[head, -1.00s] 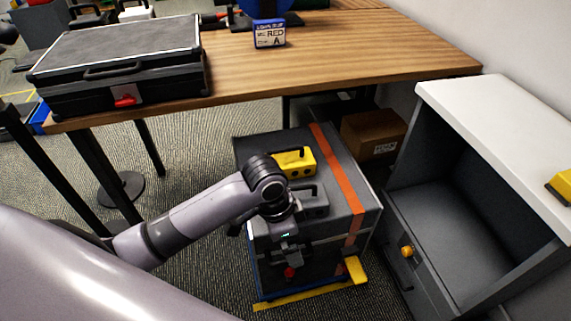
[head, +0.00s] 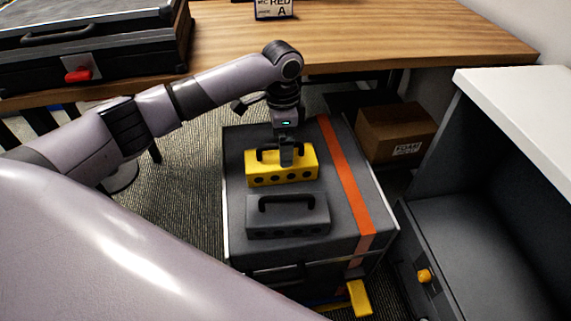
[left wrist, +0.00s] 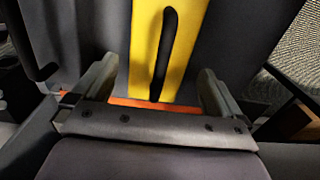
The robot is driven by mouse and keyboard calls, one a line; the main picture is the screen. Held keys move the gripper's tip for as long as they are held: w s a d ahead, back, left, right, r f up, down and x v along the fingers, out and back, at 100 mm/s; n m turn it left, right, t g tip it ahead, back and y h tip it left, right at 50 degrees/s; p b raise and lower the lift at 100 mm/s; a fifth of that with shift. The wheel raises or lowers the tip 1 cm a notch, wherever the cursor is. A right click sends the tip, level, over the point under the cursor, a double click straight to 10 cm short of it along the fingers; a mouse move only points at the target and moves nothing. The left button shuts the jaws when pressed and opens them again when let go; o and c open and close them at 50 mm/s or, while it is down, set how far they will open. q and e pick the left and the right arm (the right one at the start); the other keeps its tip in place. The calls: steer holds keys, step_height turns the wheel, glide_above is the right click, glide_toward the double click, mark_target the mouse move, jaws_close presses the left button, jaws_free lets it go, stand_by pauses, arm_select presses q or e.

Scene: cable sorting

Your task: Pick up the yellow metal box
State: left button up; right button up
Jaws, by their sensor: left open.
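The yellow metal box (head: 262,168) has a black handle and a row of dark holes. It lies on top of a dark grey case (head: 236,185) with an orange stripe. My left gripper (head: 286,160) hangs over the yellow box at its handle and partly hides it. In the left wrist view my open fingers (left wrist: 157,82) stand on either side of the black handle (left wrist: 163,55), with the yellow box (left wrist: 190,50) behind them. Whether the fingers touch the box I cannot tell. My right gripper is not in view.
A grey box (head: 288,222) with a black handle lies just in front of the yellow one. A wooden desk (head: 400,38) with a black case (head: 150,50) is behind. A cardboard box (head: 395,133) and an open grey cabinet (head: 470,225) are on the right.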

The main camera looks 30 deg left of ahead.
arm_select(q)
steer(key=shift+s+a+f, duration=0.1)
steer(key=shift+f, duration=0.8)
step_height(320, 180, down, 5)
steer(key=shift+s+a+r+b, duration=0.1)
steer(key=shift+a+r+b, duration=0.1)
steer(key=shift+b, duration=1)
steer(key=shift+f, duration=0.15)
steer(key=shift+d+r, duration=0.1)
steer(key=shift+r, duration=0.1)
steer(key=c, duration=1.4)
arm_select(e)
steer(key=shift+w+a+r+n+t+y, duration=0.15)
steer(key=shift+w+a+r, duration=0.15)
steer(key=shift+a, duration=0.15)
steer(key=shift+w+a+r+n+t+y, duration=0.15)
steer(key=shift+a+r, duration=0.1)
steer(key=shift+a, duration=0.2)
arm_select(q)
steer(key=shift+r, duration=0.1)
